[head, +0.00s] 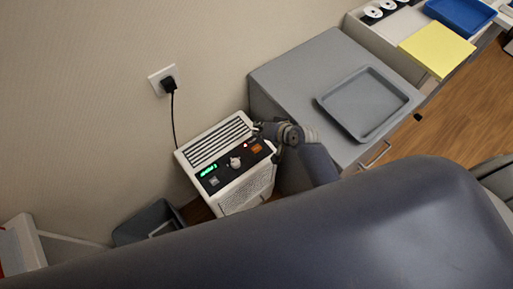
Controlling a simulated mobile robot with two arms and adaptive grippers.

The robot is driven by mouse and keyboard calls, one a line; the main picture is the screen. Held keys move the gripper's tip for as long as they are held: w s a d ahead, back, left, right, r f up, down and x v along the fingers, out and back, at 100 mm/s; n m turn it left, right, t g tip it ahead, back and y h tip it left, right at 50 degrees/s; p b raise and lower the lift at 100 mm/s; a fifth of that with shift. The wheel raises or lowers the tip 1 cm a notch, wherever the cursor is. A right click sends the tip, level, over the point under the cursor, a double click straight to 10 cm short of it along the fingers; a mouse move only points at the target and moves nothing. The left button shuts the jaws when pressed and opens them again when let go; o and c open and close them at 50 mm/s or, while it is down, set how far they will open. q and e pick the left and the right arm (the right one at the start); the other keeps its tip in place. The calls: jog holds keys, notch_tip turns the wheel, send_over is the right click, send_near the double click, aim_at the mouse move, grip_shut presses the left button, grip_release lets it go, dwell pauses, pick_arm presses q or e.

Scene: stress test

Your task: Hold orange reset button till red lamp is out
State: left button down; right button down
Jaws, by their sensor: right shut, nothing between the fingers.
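The white device (235,196) stands on the floor against the wall, with a dark control panel on its top. The orange reset button (256,148) is at the panel's right end. The small red lamp (245,146) just left of it looks lit. My right gripper (258,129) is shut and empty, at the device's upper right edge, close behind the orange button. I cannot tell whether it touches the device; it does not appear to be on the button. My left gripper is not in view.
A green display (208,170) and a knob (235,162) share the panel. A grey cabinet (300,68) with a grey tray (345,124) stands to the right. A dark bin (140,227) is to the left. A black plug (168,86) sits in the wall socket.

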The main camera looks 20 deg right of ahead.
jog(key=b, duration=0.7)
send_over(259, 147)
notch_tip(259, 147, down, 7)
jog(key=shift+f, duration=0.6)
dwell(0.5)
jog(key=shift+f, duration=0.45)
jog(key=shift+f+b, duration=0.4)
jog(key=shift+f, duration=0.05)
dwell(1.7)
jog(key=shift+r, duration=0.1)
dwell(1.1)
jog(key=shift+r+p, duration=0.8)
jog(key=shift+p, duration=0.2)
